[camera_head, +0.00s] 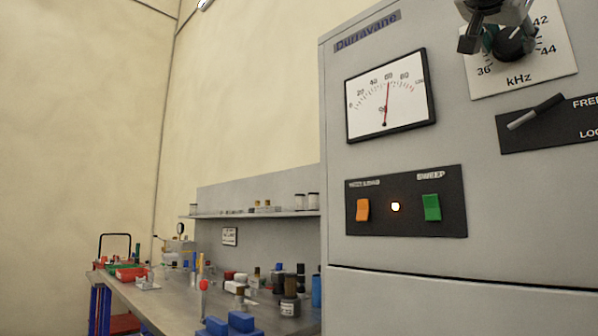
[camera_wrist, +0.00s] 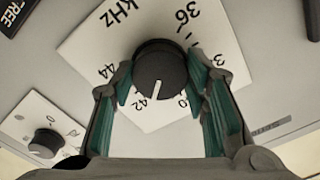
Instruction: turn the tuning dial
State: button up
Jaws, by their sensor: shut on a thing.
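The tuning dial (camera_wrist: 160,68) is a round black knob with a white pointer line, on a white kHz scale plate (camera_wrist: 88,42). In the wrist view its pointer is toward the lower side, close to the 42 mark. In the head view the dial (camera_head: 514,44) is at the top right, partly covered by my gripper (camera_head: 497,38). In the wrist view my gripper (camera_wrist: 162,92) has its green-padded fingers on both sides of the dial, shut on it. The far side of the grip is hidden.
Below the dial is a black FREE/LOCK plate with a lever (camera_head: 536,111). A needle meter (camera_head: 390,95) and a panel with an orange switch (camera_head: 362,209), lit lamp (camera_head: 395,206) and green switch (camera_head: 431,207) are left. A smaller knob (camera_wrist: 46,143) shows in the wrist view. A cluttered bench (camera_head: 172,300) stands left.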

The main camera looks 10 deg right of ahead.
jog(key=o, duration=1.1)
jog(key=shift+o, duration=0.2)
jog(key=v, duration=1.2)
